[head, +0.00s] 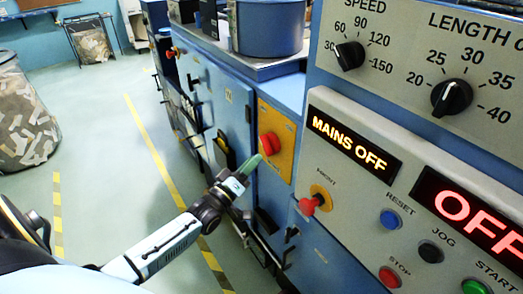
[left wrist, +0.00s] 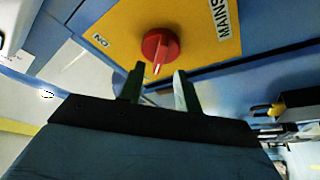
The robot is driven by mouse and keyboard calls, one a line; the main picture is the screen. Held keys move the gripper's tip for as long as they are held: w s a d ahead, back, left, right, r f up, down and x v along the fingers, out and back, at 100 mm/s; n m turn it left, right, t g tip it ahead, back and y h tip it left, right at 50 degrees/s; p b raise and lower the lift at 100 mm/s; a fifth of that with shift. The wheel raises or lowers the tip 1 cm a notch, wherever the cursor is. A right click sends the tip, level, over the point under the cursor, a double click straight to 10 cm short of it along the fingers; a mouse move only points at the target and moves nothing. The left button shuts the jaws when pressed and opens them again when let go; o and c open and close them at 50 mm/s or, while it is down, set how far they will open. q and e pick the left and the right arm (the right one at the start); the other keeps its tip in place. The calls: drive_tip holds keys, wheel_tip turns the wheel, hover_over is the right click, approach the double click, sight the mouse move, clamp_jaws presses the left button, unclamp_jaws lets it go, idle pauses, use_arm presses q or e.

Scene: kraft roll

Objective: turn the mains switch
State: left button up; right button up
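The mains switch is a red rotary knob (head: 268,143) on a yellow plate (head: 284,158) on the blue cabinet front. In the left wrist view the knob (left wrist: 161,46) has a white mark at its lower edge, and the plate (left wrist: 205,22) reads "MAINS" and "ON". My left gripper (head: 254,160) is just in front of the knob. Contact cannot be told. The display (head: 352,145) reads "MAINS OFF". My right gripper is not in view.
A control panel stands at the right, with a small red knob on a yellow disc (head: 316,200), a blue reset button (head: 390,219), a red stop button (head: 391,278) and dials (head: 452,97). Open floor (head: 110,170) with yellow-black stripes lies to the left.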

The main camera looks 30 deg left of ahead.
sight(269, 145)
use_arm(q)
drive_tip(key=x, duration=0.5)
clamp_jaws()
